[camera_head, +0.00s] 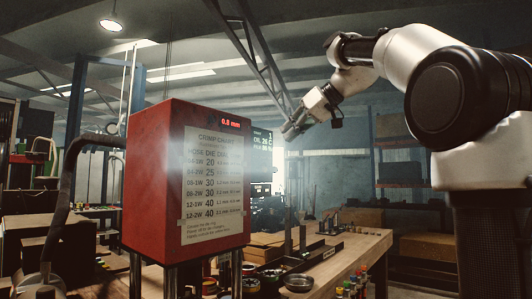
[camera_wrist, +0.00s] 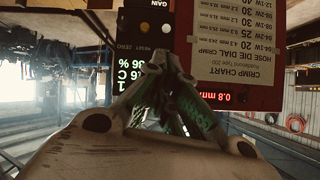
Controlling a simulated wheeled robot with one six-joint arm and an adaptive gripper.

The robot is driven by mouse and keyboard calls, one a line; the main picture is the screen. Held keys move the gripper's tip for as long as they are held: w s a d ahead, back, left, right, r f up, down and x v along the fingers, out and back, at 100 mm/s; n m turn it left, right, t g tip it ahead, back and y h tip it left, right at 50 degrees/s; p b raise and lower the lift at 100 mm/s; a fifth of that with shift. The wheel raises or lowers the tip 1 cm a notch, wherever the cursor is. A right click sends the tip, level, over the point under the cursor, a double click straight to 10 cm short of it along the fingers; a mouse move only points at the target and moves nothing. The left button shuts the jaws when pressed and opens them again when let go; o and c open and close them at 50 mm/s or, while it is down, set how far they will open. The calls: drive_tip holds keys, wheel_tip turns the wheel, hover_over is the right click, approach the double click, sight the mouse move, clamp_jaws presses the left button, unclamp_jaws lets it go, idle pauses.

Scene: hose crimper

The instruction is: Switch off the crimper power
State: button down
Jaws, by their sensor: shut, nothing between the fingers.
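The crimper's red housing (camera_head: 160,165) stands at centre left in the head view, with a crimp chart on its front and a red "0.8 mm" readout. Behind its right edge is a dark control panel (camera_head: 262,160) with a lit text screen. In the wrist view, upside down, the housing (camera_wrist: 275,97) is at upper right and the panel (camera_wrist: 132,48) is beside it, with GAIN, RESET and ZERO labels and a small yellow round part. My gripper (camera_head: 290,131) is shut and empty. Its fingertips (camera_wrist: 170,62) overlap the panel in the wrist view; contact cannot be told. I cannot make out a power switch.
Shelving (camera_head: 400,170) stands behind at right. A dark hose (camera_head: 65,190) is at left. The air around my gripper looks clear to the right.

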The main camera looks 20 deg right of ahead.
sight(260, 167)
drive_tip(key=x, duration=1)
drive_tip(key=shift+f, duration=0.1)
drive_tip(key=shift+s+d+f+t+y, duration=0.35)
drive_tip(key=shift+s+t+y, duration=0.15)
drive_tip(key=shift+t, duration=0.2)
idle(0.4)
drive_tip(key=shift+d+f+t+y, duration=0.1)
drive_tip(key=shift+f+t+y, duration=0.05)
drive_tip(key=shift+t+y, duration=0.15)
drive_tip(key=shift+s+d+f, duration=0.2)
drive_tip(key=shift+s+f, duration=0.15)
drive_tip(key=shift+f, duration=0.15)
drive_tip(key=shift+r, duration=0.15)
drive_tip(key=shift+r, duration=0.7)
